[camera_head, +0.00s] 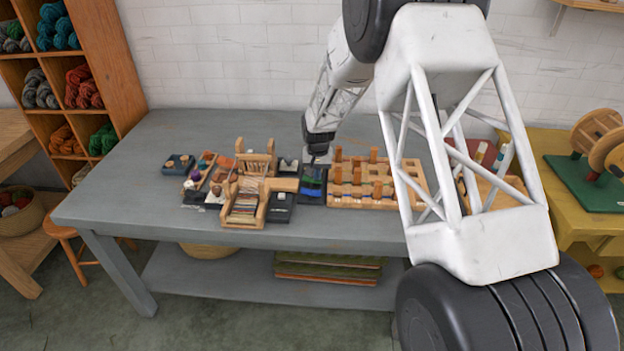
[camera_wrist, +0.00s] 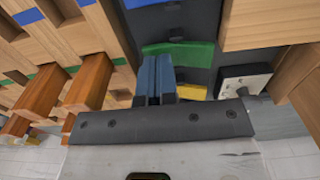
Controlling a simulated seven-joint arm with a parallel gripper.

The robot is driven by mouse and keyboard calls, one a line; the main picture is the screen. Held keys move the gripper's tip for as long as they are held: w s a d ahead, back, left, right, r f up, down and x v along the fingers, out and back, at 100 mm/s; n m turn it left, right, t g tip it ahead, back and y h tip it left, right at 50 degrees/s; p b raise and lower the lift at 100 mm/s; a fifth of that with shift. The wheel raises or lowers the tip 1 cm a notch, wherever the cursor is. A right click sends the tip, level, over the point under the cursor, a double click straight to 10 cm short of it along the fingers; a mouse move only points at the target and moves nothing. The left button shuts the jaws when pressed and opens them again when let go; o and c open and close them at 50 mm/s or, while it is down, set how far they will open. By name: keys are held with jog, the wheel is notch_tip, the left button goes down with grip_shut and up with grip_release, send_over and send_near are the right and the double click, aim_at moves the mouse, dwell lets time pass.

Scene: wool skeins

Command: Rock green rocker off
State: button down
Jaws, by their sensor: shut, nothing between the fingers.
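The green rocker (camera_wrist: 196,53) sits on a dark panel (camera_wrist: 200,18) in the wrist view, between a blue rocker (camera_wrist: 152,3) and a yellow rocker (camera_wrist: 190,92). My gripper (camera_wrist: 157,58) is shut and empty, its fingertips together over the left part of the green rocker and hiding some of it. I cannot tell whether they touch it. In the head view my gripper (camera_head: 319,157) reaches down at the far end of the panel. The rockers are small there, and which way the green one is tipped is unclear.
A wooden pegged rack (camera_head: 385,201) stands close to the right of the panel. A small wooden loom (camera_head: 243,208) and dark boxes stand to the left. The grey table (camera_head: 130,180) is clear at its left end. A light switch-like block (camera_wrist: 244,79) lies beside the panel.

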jog(key=shift+r, duration=3.3)
jog(key=s+d+r+t, duration=0.1)
jog(key=s+d+r, duration=0.6)
jog(key=s+r, duration=0.4)
jog(key=s+d+r, duration=0.8)
jog(key=s+r, duration=0.2)
jog(key=s, duration=0.2)
jog(key=s+d, duration=0.2)
jog(key=s, duration=0.8)
jog(key=s+d+r+t, duration=0.1)
jog(key=s+d, duration=0.2)
jog(key=s, duration=0.7)
jog(key=s+d+r, duration=0.1)
jog(key=s+d, duration=0.2)
jog(key=s, duration=0.7)
jog(key=shift+s+d+t, duration=0.25)
jog(key=shift+t, duration=0.05)
